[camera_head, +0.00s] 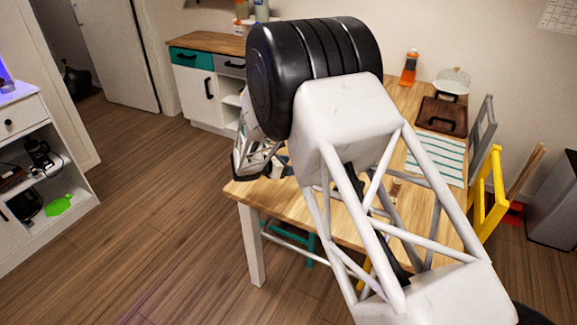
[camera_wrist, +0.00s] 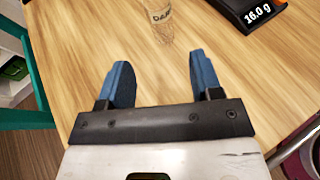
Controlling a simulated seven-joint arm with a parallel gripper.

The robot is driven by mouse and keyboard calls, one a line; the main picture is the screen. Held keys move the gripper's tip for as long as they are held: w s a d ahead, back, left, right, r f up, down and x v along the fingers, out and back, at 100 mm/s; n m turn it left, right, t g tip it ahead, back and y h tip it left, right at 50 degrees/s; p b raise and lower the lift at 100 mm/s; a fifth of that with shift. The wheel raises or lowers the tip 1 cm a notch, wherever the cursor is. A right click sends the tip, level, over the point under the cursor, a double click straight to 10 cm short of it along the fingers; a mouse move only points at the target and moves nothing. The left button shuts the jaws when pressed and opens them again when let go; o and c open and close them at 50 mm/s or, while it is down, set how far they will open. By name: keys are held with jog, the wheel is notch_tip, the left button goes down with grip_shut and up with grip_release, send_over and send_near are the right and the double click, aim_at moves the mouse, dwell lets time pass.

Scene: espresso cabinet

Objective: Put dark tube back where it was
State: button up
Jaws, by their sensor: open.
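The lettering is partly cut by the frame edge. It is on the wooden table, ahead of my gripper (camera_wrist: 160,82). My gripper is open, with its two blue fingers apart and only bare wood showing between them. The tube lies beyond the fingertips, and I see no contact. In the head view my own arm covers much of the table (camera_head: 245,188), and I cannot make out the tube there.
A black scale (camera_wrist: 255,12) reading 16.0 g is at the top right of the wrist view. A teal frame (camera_wrist: 28,112) runs along its left. In the head view, a striped cloth (camera_head: 437,158), brown tray (camera_head: 437,116) and orange bottle (camera_head: 409,68) are on the table's far side.

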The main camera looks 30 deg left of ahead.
dwell(0.4)
